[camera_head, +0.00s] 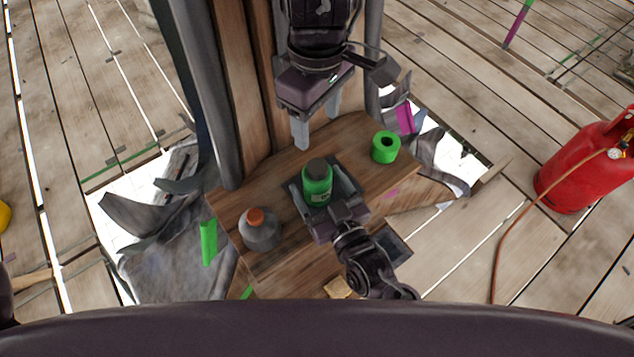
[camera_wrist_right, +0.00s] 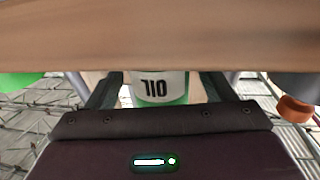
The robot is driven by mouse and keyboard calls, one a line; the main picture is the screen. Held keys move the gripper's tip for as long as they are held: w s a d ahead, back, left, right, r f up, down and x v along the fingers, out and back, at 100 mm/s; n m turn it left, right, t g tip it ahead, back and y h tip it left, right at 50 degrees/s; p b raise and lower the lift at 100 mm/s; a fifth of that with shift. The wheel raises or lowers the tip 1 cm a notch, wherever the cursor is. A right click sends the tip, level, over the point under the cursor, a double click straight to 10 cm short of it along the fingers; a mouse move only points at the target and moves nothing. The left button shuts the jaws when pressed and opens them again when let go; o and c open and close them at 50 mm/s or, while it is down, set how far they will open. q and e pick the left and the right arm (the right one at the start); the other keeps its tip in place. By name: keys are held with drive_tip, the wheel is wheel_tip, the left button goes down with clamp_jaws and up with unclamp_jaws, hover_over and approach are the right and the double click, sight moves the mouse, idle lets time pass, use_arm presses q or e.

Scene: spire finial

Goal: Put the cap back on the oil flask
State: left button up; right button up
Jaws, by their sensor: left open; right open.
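The green oil flask (camera_head: 317,190) stands upright on the wooden board, with a dark grey round top. I cannot tell whether that top is the cap. In the right wrist view its white label (camera_wrist_right: 158,88) reads OIL upside down. My right gripper (camera_head: 321,188) is open, with one finger on each side of the flask. Whether the fingers touch it is unclear. My left gripper (camera_head: 318,133) is open and empty above the board, behind the flask. A short green cylinder (camera_head: 385,147) with a dark round hole in its top stands to the flask's right.
A grey bottle with an orange top (camera_head: 258,228) stands left of the flask; its orange top (camera_wrist_right: 295,109) shows in the wrist view. The wooden board (camera_head: 285,258) ends close in front. A wooden post (camera_head: 245,80) rises behind. A red gas cylinder (camera_head: 585,165) stands far right.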

sight(324, 195)
drive_tip(key=v, duration=0.6)
drive_tip(key=shift+s+d+b, duration=0.15)
drive_tip(key=shift+s+b, duration=0.2)
drive_tip(key=shift+s+f, duration=0.1)
